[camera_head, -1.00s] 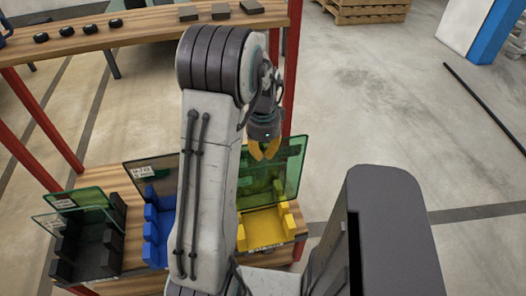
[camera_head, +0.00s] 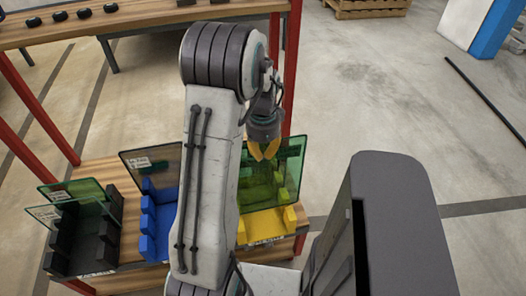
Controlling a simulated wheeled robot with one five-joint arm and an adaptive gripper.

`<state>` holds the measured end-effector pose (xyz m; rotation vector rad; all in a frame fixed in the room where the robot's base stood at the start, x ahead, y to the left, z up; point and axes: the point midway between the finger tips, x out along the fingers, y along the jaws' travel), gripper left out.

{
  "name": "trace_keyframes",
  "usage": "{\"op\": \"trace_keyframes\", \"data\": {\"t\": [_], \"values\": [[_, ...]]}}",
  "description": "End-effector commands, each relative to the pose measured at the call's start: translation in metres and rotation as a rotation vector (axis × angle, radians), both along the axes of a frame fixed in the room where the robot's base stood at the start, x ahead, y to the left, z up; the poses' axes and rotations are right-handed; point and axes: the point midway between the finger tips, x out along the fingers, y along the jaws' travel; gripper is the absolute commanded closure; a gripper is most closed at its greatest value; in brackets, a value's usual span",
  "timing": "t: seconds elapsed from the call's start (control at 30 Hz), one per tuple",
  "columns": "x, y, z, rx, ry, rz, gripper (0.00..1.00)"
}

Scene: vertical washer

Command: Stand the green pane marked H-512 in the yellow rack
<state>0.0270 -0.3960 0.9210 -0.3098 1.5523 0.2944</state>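A green see-through pane (camera_head: 287,176) stands upright, leaning slightly, at the yellow rack (camera_head: 266,228) on the lower wooden shelf. I cannot read a mark on it. Its lower edge meets the rack area, but whether it sits fully in the slot is unclear. My gripper (camera_head: 264,152), with yellow fingers, points down at the pane's upper part. The fingers overlap the pane in this view, so contact and grip are not clear. My arm hides the left side of the yellow rack and pane.
A blue rack (camera_head: 153,232) holds a dark pane (camera_head: 148,163) with a white label. A black rack (camera_head: 98,240) with green panes (camera_head: 75,207) stands further left. A red post (camera_head: 292,75) rises behind my gripper. The floor to the right is mostly clear.

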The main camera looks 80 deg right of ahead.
Motion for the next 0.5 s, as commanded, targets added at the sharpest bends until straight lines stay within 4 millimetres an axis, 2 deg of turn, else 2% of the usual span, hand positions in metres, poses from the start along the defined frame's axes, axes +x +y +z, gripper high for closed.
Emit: {"op": "trace_keyframes", "data": {"t": [0.5], "values": [[0.000, -0.001, -0.029, -0.003, 0.000, 0.000, 1.00]]}}
